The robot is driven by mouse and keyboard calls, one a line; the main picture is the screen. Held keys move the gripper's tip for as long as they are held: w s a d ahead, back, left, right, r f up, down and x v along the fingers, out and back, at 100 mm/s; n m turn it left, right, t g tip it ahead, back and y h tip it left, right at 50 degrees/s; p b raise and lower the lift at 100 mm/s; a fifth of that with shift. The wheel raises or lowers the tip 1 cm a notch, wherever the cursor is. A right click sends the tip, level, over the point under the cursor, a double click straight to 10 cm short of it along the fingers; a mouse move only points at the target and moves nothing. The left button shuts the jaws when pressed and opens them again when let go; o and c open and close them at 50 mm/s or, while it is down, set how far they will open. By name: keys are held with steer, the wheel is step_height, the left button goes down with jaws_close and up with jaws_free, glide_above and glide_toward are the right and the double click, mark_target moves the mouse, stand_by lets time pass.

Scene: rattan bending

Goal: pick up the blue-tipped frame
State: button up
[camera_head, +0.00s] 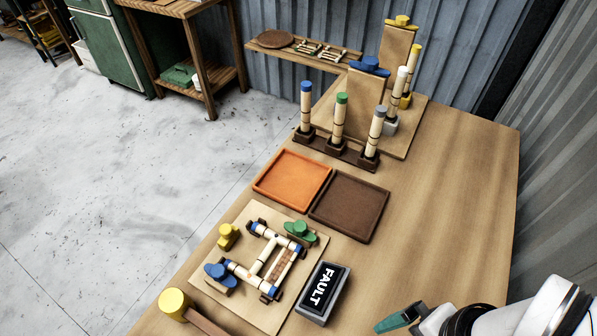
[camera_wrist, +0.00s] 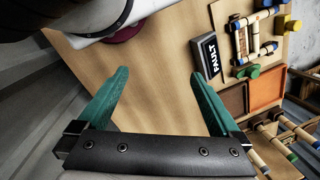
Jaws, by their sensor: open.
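The blue-tipped frame (camera_head: 264,256) is an H-shaped piece of pale rods with blue ends. It lies on a light wooden board (camera_head: 225,290) at the lower left of the table, among dark holders and coloured knobs. In the wrist view the frame (camera_wrist: 241,42) shows at the upper right. My gripper (camera_wrist: 160,74) has two green fingers spread wide with nothing between them. In the head view my gripper (camera_head: 399,318) is at the bottom edge, right of the board and apart from the frame; only part of it shows.
A FAULT sign block (camera_head: 323,292) stands right of the board. Yellow (camera_head: 228,236), green (camera_head: 300,231) and blue (camera_head: 220,277) knobs surround the frame. An orange tray (camera_head: 291,178) and a brown tray (camera_head: 349,207) lie behind, with upright colour-tipped rods (camera_head: 339,120) farther back. The table's right side is clear.

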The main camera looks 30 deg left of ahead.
steer(key=shift+c, duration=0.2)
steer(key=c, duration=0.6)
steer(key=n+h, duration=0.2)
steer(key=n, duration=0.4)
glide_above(264, 254)
step_height(264, 254, down, 4)
step_height(264, 254, down, 15)
steer(key=shift+f, duration=0.2)
